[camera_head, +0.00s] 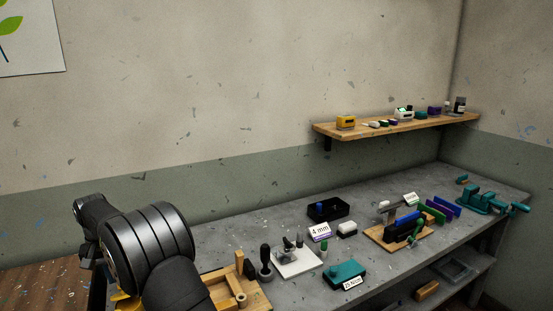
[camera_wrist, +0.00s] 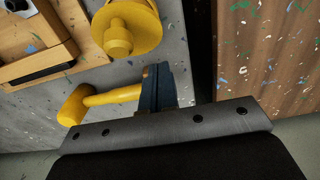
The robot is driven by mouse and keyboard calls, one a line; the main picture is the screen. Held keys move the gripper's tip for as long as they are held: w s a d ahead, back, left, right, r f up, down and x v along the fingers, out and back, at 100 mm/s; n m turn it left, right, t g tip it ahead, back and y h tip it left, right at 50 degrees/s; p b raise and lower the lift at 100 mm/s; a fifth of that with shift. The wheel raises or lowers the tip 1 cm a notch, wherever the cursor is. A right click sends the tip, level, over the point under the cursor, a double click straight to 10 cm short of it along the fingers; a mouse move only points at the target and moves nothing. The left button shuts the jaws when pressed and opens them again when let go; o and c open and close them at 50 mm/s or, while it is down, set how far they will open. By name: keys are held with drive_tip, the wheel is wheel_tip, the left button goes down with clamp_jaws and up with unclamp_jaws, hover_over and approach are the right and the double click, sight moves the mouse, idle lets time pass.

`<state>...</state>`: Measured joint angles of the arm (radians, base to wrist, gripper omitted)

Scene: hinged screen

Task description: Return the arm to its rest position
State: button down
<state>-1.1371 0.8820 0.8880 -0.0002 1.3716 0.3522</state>
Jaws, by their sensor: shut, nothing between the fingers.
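My arm (camera_head: 150,245) fills the lower left of the head view, bent above the left end of the workbench. In the wrist view my gripper (camera_wrist: 165,75) shows as dark blue fingers held together, with nothing between them. The fingers are over the bench near its edge. A yellow mallet (camera_wrist: 75,106) lies beside them, its handle running up to the fingers in the picture. I cannot tell whether they touch it. My gripper's tips are hidden in the head view.
The grey bench (camera_head: 215,235) holds a wooden tray (camera_head: 255,299), a black box (camera_head: 328,209), a teal box (camera_head: 344,274) and a teal vise (camera_head: 482,199). A yellow flanged part (camera_wrist: 125,30) is close to the fingers. A shelf (camera_head: 380,130) is on the wall. Wooden floor (camera_wrist: 265,50) lies past the bench edge.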

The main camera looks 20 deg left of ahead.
drive_tip(key=shift+w+a+r, duration=0.85)
drive_tip(key=shift+a+r, duration=0.05)
